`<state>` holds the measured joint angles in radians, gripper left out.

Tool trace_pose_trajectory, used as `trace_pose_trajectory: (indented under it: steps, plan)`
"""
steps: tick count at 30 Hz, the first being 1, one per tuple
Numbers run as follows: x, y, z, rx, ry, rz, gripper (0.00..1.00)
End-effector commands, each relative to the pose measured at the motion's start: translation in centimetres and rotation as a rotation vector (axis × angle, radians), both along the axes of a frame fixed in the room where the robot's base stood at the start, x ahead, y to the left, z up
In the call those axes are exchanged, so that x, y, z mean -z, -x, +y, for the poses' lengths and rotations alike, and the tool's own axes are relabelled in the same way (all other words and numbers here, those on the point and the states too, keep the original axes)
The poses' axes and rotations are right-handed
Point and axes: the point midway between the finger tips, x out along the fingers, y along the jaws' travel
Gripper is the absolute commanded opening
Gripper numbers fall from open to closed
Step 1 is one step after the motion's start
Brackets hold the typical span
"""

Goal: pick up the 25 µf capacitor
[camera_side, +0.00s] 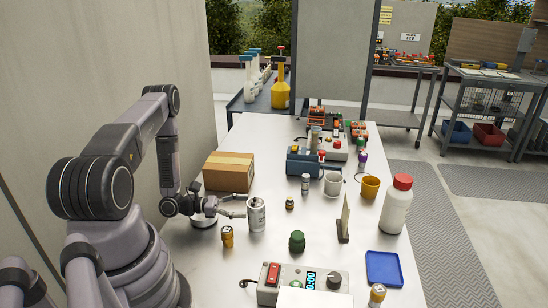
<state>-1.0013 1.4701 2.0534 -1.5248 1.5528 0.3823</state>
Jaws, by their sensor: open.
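Several small cylinders stand on the white table, and their labels are too small to read, so I cannot tell for sure which is the 25 µF capacitor. The largest is a silver can (257,215) with dark print, standing upright left of centre. My gripper (244,207) is low over the table, pointing right, with its open fingers at the left side of this can. I cannot tell whether they touch it. Other upright cylinders are a slim silver one (305,184), a small dark-and-gold one (290,203), a gold one (227,237) and a tan one (377,295).
A cardboard box (229,172) stands behind my gripper.

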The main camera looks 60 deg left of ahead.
Motion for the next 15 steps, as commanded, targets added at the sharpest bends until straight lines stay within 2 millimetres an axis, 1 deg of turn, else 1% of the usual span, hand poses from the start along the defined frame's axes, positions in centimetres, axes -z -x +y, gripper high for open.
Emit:
trace_pose_trajectory:
  steps: [5, 9, 12, 15]
  plan:
    - [0.0, -1.1, -0.9, 0.004, -0.001, 0.001, 0.67]
    - [-0.1, -3.1, -2.4, 0.006, -0.001, 0.001, 0.67]
    - [-0.1, -4.3, -3.1, 0.004, 0.000, 0.000, 0.67]
    - [-0.1, -4.9, -3.5, 0.001, -0.001, 0.001, 0.67]
